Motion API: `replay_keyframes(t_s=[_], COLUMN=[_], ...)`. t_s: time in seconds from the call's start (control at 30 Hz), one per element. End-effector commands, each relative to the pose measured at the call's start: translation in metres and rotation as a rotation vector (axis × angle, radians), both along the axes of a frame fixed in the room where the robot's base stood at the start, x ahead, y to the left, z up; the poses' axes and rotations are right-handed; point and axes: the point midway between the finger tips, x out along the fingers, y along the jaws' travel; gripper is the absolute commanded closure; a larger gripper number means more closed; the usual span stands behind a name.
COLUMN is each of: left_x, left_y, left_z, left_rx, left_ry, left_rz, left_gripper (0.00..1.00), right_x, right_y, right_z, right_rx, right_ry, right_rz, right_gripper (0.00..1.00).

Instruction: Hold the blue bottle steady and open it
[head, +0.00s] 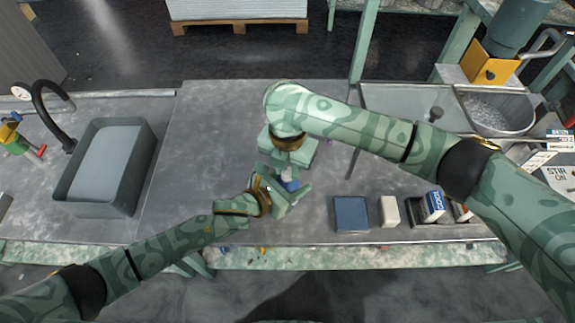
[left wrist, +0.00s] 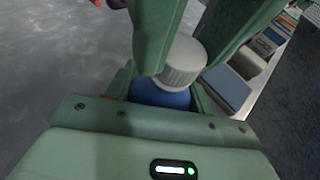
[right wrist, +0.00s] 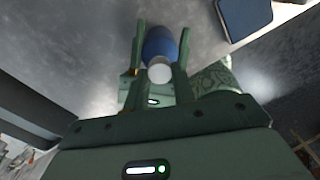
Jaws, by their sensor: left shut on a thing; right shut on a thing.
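The blue bottle (head: 291,185) is above the middle of the grey bench, mostly hidden between my two grippers. My left gripper (head: 283,193) is shut around its blue body, which shows in the left wrist view (left wrist: 160,95). The bottle's white ribbed cap (left wrist: 183,62) sits at the top of the body. My right gripper (head: 288,165) reaches in from the far side, shut on the cap, with its fingers on either side of it. In the right wrist view the cap (right wrist: 160,71) and blue body (right wrist: 159,43) show between the fingers. Exact finger contact is partly hidden.
A flat dark blue block (head: 351,214), a white block (head: 390,211) and small boxes (head: 432,206) lie to the right near the front edge.

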Motion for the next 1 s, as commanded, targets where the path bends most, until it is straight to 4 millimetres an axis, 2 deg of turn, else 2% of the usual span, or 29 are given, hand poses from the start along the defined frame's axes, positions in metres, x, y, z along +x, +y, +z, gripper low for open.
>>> replay_keyframes(t_s=[0.1,0.23,1.0], left_x=[-0.001,-0.0012,-0.0011], left_y=[-0.0007,-0.0008,-0.0009], left_z=[-0.0002,-0.0002,-0.0004], left_rx=[-0.001,-0.001,-0.001], left_ry=[0.001,0.001,0.001], left_rz=[-0.002,-0.002,-0.002], left_gripper=[1.0,1.0,1.0], right_x=[0.0011,0.0012,0.0015], right_y=[-0.0007,-0.0006,-0.0005], right_z=[0.0007,0.001,0.0044], right_rx=[-0.001,-0.001,0.0], right_ry=[-0.003,-0.003,-0.004], right_rz=[0.259,0.416,0.415], right_gripper=[1.0,1.0,1.0])
